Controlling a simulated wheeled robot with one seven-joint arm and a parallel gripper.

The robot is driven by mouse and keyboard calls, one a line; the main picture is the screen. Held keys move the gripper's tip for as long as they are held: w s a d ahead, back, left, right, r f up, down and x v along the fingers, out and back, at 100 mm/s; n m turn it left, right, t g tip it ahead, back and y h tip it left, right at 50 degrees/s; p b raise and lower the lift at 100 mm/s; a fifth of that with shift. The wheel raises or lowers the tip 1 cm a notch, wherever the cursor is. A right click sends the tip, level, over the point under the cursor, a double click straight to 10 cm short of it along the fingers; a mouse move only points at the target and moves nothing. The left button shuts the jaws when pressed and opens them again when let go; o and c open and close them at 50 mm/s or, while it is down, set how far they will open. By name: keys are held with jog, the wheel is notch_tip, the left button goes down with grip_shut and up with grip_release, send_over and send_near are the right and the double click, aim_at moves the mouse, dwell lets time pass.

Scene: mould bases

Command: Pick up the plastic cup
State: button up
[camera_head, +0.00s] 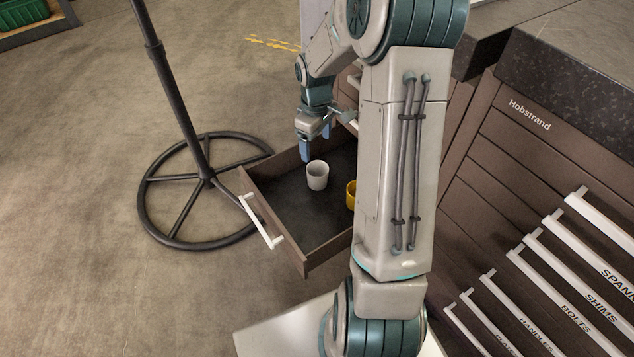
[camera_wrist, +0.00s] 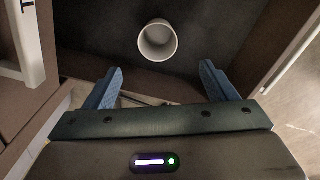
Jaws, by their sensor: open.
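A white cup (camera_head: 317,176) stands upright in an open drawer (camera_head: 290,250), near the back-left wall. A yellow cup (camera_head: 351,194) stands to its right, partly hidden by my arm. In the wrist view the white cup (camera_wrist: 157,40) is seen from above, mouth up, beyond the fingertips. My gripper (camera_head: 306,150) is above the drawer's back-left edge, close to the white cup and apart from it. In the wrist view my gripper (camera_wrist: 162,82) is open and empty, its two blue fingers spread wider than the cup. Which cup is plastic I cannot tell.
The drawer has a white handle (camera_head: 262,222) on its front. A dark stand with a round wheel-like base (camera_head: 205,182) is close to its left. A drawer cabinet (camera_head: 530,170) fills the right. Open floor lies at the lower left.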

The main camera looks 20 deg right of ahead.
jog(key=b, duration=0.2)
send_near(318, 174)
jog(key=shift+s+a+f, duration=0.4)
jog(key=shift+s+f, duration=0.05)
jog(key=shift+s, duration=0.1)
jog(key=shift+s+a+f, duration=0.35)
jog(key=shift+s+f, duration=0.1)
jog(key=shift+s, duration=0.1)
jog(key=f+b, duration=0.2)
jog(key=f, duration=0.3)
jog(key=shift+d, duration=0.2)
jog(key=c, duration=1.1)
